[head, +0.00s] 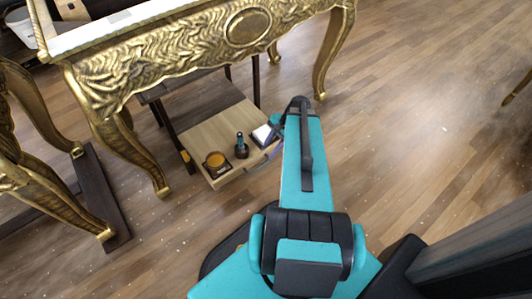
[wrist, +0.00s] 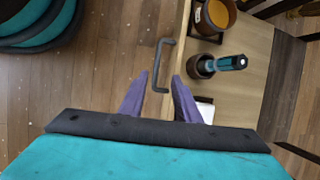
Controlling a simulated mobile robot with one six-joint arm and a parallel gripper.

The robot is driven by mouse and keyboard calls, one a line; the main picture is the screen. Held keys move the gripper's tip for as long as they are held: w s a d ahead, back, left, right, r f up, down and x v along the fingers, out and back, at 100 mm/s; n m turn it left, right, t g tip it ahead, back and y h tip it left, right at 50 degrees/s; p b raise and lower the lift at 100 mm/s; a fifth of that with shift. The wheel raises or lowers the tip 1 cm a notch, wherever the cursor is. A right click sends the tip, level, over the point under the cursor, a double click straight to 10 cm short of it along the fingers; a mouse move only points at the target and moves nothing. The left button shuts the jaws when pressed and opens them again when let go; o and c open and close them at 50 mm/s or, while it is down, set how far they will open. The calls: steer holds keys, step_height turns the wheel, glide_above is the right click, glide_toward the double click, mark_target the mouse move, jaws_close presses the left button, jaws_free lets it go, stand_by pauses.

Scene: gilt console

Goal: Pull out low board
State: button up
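The low board (head: 208,132) is a light wood board with a pale front edge, sticking out from a dark low frame under the gilt console. It also shows in the wrist view (wrist: 248,95). Its dark grey bar handle (wrist: 156,62) stands out from the front edge. My gripper (wrist: 160,76) is open, with its two purple fingers apart. The near end of the handle shows between the fingertips; I cannot tell whether either finger touches it. In the head view my arm hides most of the gripper.
On the board stand an orange-topped cup (head: 215,160), a dark bottle-like item (head: 241,146) and a white item (head: 264,134). The gilt console (head: 180,55) stands over and behind the board, with carved legs. Wooden floor (head: 420,130) is open to the right.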

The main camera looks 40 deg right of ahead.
steer(key=shift+p+v, duration=0.4)
steer(key=shift+v, duration=1.35)
steer(key=a+r+n+g+p, duration=0.25)
steer(key=a+p, duration=0.55)
steer(key=a, duration=0.4)
steer(key=a+r+n+g+p, duration=0.2)
steer(key=a+r+n+p, duration=0.15)
steer(key=a+p, duration=0.55)
steer(key=s+a+r+n+g+h+p, duration=0.2)
steer(key=s+a+n+g+h+p, duration=0.1)
steer(key=s+a+n+p, duration=0.6)
steer(key=shift+s+a+r+n+h, duration=0.2)
steer(key=shift+s+n+h, duration=0.5)
steer(key=shift+s+n, duration=1.3)
